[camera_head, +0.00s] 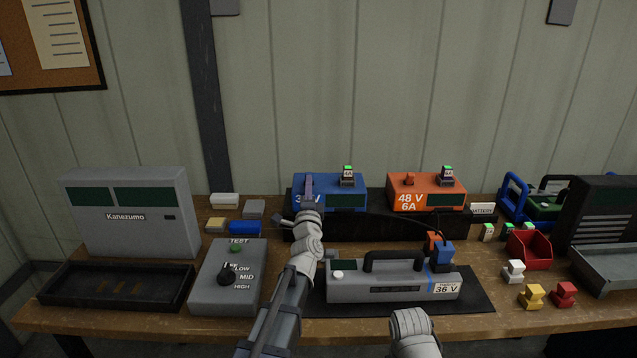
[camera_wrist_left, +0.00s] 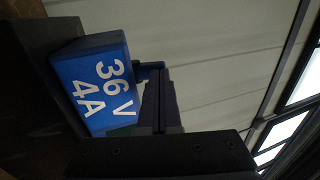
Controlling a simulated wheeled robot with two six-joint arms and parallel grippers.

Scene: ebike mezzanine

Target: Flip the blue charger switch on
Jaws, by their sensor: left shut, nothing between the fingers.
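The blue charger (camera_head: 352,186) stands on a dark shelf at the back of the bench, with a dark display on its front. It also shows in the left wrist view (camera_wrist_left: 95,80), turned sideways, with "36 V 4A" on its face. My left gripper (camera_head: 309,186) is shut and empty, in front of the charger's left part, hiding some of the label. In the left wrist view, the blue switch (camera_wrist_left: 150,70) sticks out from the charger's top beside my fingers (camera_wrist_left: 160,105). I cannot tell whether they touch it. The switch is hidden in the head view.
An orange 48 V charger (camera_head: 427,188) stands to the right. A grey 36 V battery with a black handle (camera_head: 394,258) lies on a mat in front. A grey tester box (camera_head: 227,278) is left of my arm. Connectors and a red bin (camera_head: 528,249) are at right.

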